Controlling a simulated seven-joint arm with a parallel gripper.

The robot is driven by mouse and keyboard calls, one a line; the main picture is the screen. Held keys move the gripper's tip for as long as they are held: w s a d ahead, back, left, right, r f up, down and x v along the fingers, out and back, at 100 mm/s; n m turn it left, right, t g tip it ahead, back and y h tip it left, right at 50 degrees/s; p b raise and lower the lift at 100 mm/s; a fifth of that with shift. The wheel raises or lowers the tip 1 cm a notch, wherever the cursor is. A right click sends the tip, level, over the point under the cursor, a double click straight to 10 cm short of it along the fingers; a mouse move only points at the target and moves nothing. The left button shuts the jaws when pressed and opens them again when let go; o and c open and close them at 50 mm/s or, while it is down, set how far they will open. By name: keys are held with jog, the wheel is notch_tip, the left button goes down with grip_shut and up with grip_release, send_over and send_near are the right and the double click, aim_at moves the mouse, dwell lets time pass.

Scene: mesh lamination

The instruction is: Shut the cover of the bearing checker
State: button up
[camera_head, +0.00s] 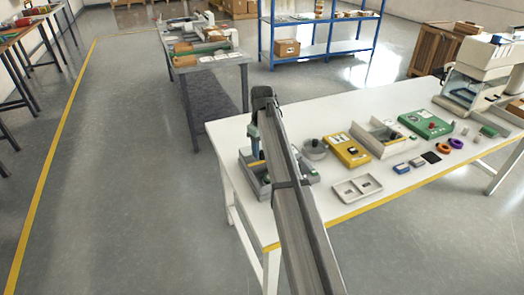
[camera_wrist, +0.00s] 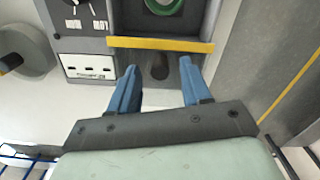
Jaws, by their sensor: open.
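The device I take for the bearing checker (camera_head: 248,186) is a grey unit at the left end of the white table, partly hidden behind my arm. In the wrist view the grey device (camera_wrist: 84,46) shows dials, a white label plate and a green ring (camera_wrist: 164,4) in a recess. A yellow bar (camera_wrist: 160,44) crosses it. My gripper (camera_head: 254,150) is above the device in the head view. I cannot tell the cover's angle.
The floor left of the table is clear.

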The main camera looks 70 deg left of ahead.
jog(key=shift+f, duration=0.65)
grip_shut()
dwell(0.4)
